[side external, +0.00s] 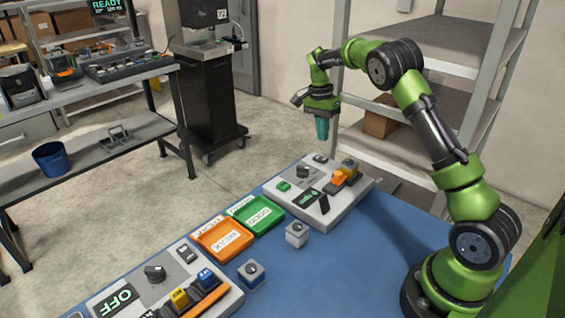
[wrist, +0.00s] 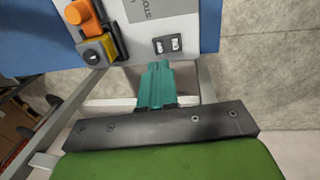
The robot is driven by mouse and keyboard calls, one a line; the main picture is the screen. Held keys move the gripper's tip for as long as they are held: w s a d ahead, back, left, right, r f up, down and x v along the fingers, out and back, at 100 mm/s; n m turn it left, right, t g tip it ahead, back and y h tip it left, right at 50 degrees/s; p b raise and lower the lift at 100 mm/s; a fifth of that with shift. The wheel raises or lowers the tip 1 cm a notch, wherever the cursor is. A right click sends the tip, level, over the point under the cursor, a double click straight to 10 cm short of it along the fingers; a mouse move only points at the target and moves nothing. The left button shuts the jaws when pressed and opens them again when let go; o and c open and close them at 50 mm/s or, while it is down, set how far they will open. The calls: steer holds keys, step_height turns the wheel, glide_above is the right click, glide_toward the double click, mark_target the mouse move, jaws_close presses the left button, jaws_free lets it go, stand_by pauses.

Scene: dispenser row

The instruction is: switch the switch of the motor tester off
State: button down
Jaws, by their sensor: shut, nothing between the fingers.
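Two grey-white panels lie on the blue table; no readable label tells which is the motor tester. The far panel (side external: 327,205) has a dark knob (side external: 303,172), a green button (side external: 284,186), a small lit display (side external: 306,199) and a small dark switch (side external: 321,158) at its back edge. That rocker switch shows close up in the wrist view (wrist: 168,45); its position is unclear. My gripper (side external: 322,138), with teal fingers, is shut and empty above the far panel's back edge. In the wrist view the fingertips (wrist: 156,66) appear just below the switch.
An orange-and-yellow block (side external: 345,173) stands on the far panel. The near panel (side external: 215,304) has an OFF display (side external: 115,299), a knob and a rocker. Orange (side external: 224,240) and green (side external: 256,214) trays and two small grey knob boxes lie between. A shelf rack stands behind my arm.

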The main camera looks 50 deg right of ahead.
mark_target(320, 158)
steer(key=f, duration=0.4)
steer(key=s+f, duration=0.1)
steer(key=f, duration=0.1)
steer(key=shift+w, duration=0.1)
steer(key=shift+f, duration=0.1)
steer(key=shift+s+f, duration=0.3)
steer(key=shift+f, duration=0.2)
steer(key=shift+w+a+r, duration=0.1)
steer(key=shift+w, duration=0.75)
